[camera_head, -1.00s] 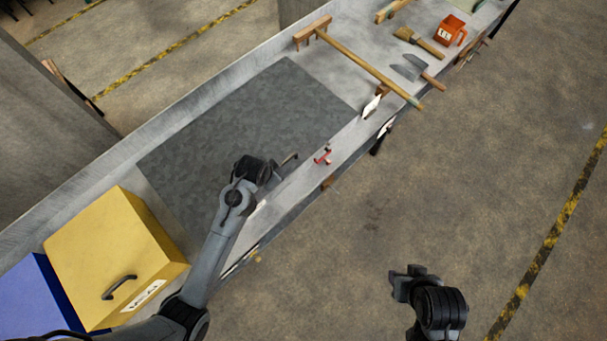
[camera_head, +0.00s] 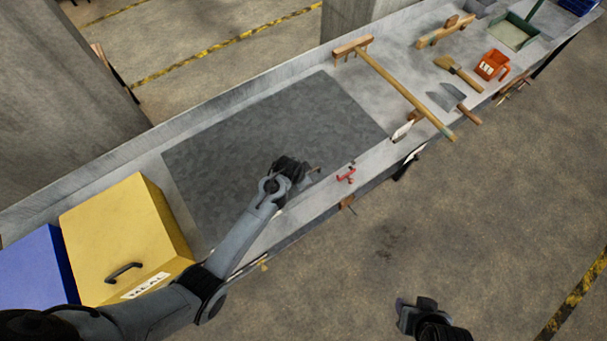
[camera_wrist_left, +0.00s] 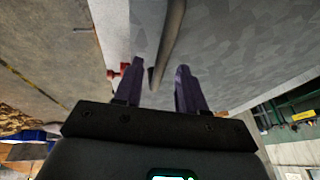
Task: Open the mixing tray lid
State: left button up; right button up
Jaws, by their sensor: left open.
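The mixing tray lid (camera_head: 250,135) is a wide dark grey mottled panel lying flat and closed in the bench top; it also fills the upper right of the left wrist view (camera_wrist_left: 245,45). My left gripper (camera_head: 305,172) is over its front edge, towards the right. In the left wrist view, the open fingers (camera_wrist_left: 160,68) point at a dark bar (camera_wrist_left: 170,40), seemingly the lid handle, which runs up between them; I cannot tell whether they touch it. My right gripper (camera_head: 412,308) hangs over the floor, away from the bench, its fingers too small to read.
A small red fitting (camera_head: 346,175) sits on the front ledge right of my left gripper. A yellow bin (camera_head: 120,235) and a blue bin (camera_head: 35,270) stand left. A long wooden rake (camera_head: 405,90), brush (camera_head: 460,72) and orange scoop (camera_head: 492,65) lie right.

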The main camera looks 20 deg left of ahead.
pick_arm(q)
jog(key=shift+w+f, duration=0.1)
jog(key=shift+f, duration=0.1)
jog(key=shift+c, duration=0.4)
grip_shut()
jog(key=shift+r, duration=0.1)
